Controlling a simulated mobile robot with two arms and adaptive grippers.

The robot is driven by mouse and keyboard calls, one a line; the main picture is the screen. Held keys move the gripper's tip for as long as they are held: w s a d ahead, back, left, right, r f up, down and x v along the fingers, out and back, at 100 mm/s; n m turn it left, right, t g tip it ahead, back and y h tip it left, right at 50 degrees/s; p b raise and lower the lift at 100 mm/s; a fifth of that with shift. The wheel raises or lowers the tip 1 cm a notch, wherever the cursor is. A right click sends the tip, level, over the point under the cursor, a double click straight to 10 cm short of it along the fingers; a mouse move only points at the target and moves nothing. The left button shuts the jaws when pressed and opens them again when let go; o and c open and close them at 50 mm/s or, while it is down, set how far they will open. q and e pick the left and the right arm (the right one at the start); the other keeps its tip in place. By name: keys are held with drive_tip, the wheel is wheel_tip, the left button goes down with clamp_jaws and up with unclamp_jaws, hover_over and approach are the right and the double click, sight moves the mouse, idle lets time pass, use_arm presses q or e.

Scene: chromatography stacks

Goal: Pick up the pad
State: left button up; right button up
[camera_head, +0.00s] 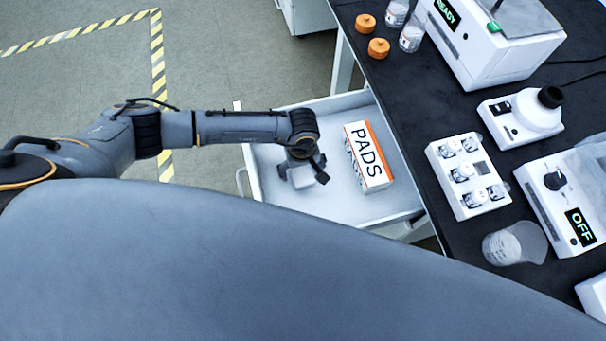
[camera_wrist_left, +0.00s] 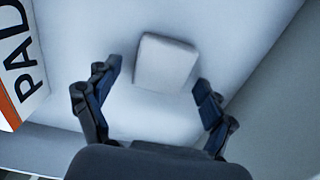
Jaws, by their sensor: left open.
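A white, rounded-square pad (camera_wrist_left: 166,63) lies on the floor of an open white drawer (camera_head: 259,187). In the left wrist view it sits just beyond and between the fingertips, apart from both. In the head view the pad (camera_head: 301,177) is partly hidden under my left gripper (camera_head: 308,172). My left gripper (camera_wrist_left: 153,87) is open and empty, pointing down into the drawer. A white and orange box marked PADS (camera_head: 366,157) stands in the drawer to the right of the gripper; part of it shows at the left wrist view's left edge (camera_wrist_left: 18,65). My right gripper is not in view.
The black bench (camera_head: 412,112) to the right holds a white tray of vials (camera_head: 468,176), a beaker (camera_head: 515,244), orange caps (camera_head: 378,48) and white instruments (camera_head: 495,50). Open floor lies to the left.

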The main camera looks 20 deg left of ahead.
use_arm(q)
drive_tip(key=c, duration=0.9)
drive_tip(key=shift+r, duration=0.1)
drive_tip(key=shift+c, duration=0.2)
